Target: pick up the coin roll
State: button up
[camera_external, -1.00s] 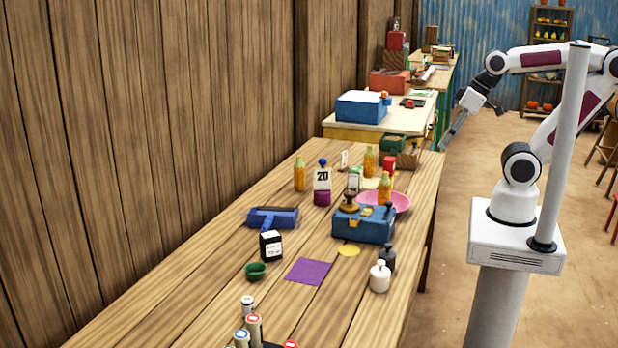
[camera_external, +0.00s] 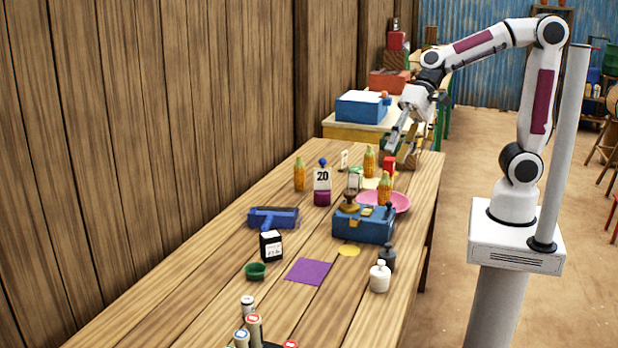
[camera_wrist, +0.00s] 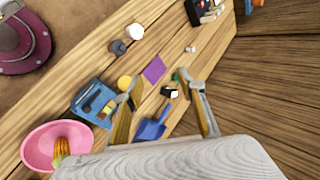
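Several upright paper-wrapped cylinders that look like coin rolls stand at the near end of the table in the external view, among them a grey one (camera_external: 247,306) and a tan one with a red-ringed top (camera_external: 254,328). Some are cut off by the bottom edge. I cannot tell which one is the named coin roll. The wrist view shows a dark holder with coloured rolls (camera_wrist: 205,11) at the top edge. My gripper (camera_external: 396,148) hangs over the far end of the table, well away from the rolls. Its fingers (camera_wrist: 165,108) are spread apart with nothing between them.
A purple cloth (camera_external: 308,271) lies flat. The wooden wall borders the left.

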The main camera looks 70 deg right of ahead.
jog(key=w+a+f+m+y, duration=0.2)
jog(key=w+a+f+m, duration=0.15)
jog(key=w+a, duration=0.5)
jog(key=w+a+f+m+y, duration=0.3)
jog(key=w+a+m, duration=0.25)
jog(key=a, duration=0.65)
jog(key=m+t, duration=0.3)
jog(key=m, duration=0.7)
send_near(248, 308)
jog(key=shift+w+d+f+h, duration=0.3)
jog(key=shift+w+d, duration=0.2)
jog(key=shift+w, duration=0.05)
jog(key=shift+a, duration=0.1)
jog(key=shift+x, duration=1.2)
jog(key=shift+a, duration=0.1)
